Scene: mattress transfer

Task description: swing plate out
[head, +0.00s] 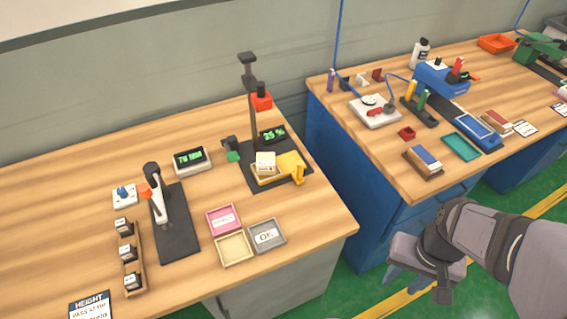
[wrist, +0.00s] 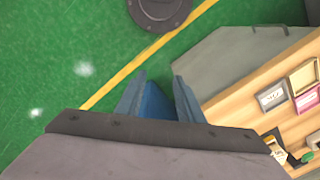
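A yellow plate (head: 292,166) sits on the dark base of a stand (head: 252,110) at the right end of the near bench. A shallow yellow tray (head: 264,178) with a pale block (head: 265,159) in it is at the plate's left side. I cannot tell how the plate joins the stand. My gripper (head: 402,282) hangs over the green floor, right of the near bench and well away from the plate. In the wrist view its two blue-grey fingers (wrist: 158,88) are apart, with no object seen held between them.
Pink (head: 223,218), cream (head: 234,248) and grey OK (head: 266,236) trays lie near the bench's front edge. A dark press (head: 174,225) and a rack of small blocks (head: 129,257) stand left. A second bench (head: 385,185) is right, with a gap between the benches.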

